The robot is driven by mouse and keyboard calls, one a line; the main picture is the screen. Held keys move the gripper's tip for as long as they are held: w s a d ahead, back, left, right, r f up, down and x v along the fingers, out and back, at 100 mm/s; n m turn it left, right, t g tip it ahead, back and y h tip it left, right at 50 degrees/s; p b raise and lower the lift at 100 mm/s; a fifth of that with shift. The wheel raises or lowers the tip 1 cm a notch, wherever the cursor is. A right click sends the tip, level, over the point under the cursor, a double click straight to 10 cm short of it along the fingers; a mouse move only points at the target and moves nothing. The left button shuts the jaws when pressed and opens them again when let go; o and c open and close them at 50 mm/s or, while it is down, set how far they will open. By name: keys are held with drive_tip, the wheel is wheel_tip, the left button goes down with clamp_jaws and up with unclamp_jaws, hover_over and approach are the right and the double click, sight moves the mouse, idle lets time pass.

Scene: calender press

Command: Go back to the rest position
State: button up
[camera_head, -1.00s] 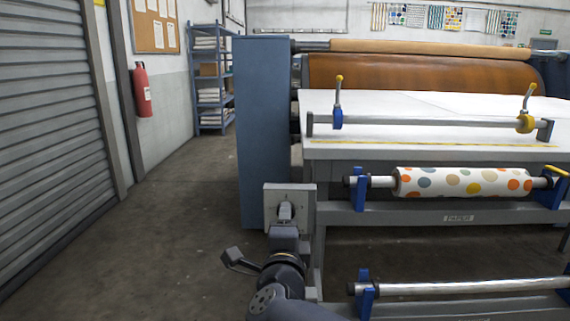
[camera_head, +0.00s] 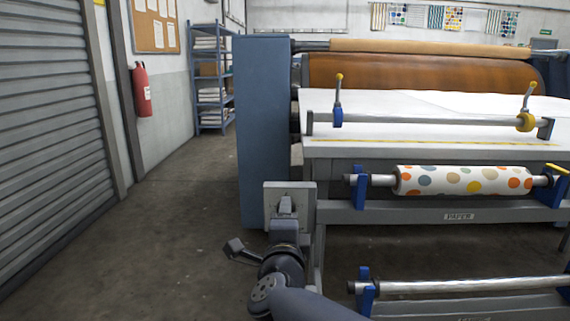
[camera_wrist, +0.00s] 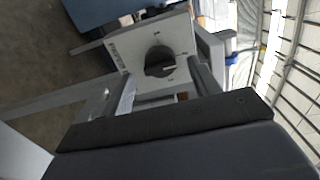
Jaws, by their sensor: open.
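My gripper (camera_head: 287,204) is in front of the light grey control panel (camera_head: 308,192) at the left front of the press. In the wrist view its two fingers (camera_wrist: 163,82) are spread apart with nothing held between them. A dark round knob (camera_wrist: 160,61) with dial marks sits on the panel (camera_wrist: 125,50), beyond the fingertips and apart from them. In the head view my gripper hides the knob. My arm comes up from the bottom of the head view.
The press table (camera_head: 400,149) and its blue end housing (camera_head: 262,130) stand close by. A dotted paper roll (camera_head: 463,181) rests on a bar at right, with a bare metal bar (camera_head: 460,286) below. The floor (camera_head: 150,250) at left is clear up to the shutter (camera_head: 50,130).

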drive_tip(key=shift+s+n+p, duration=0.35)
drive_tip(key=shift+n+p, duration=2.3)
drive_tip(key=shift+s+n+p, duration=0.35)
drive_tip(key=shift+n+p, duration=2.3)
drive_tip(key=shift+n, duration=0.05)
drive_tip(key=shift+s+n+p, duration=0.35)
drive_tip(key=shift+n+p, duration=2.3)
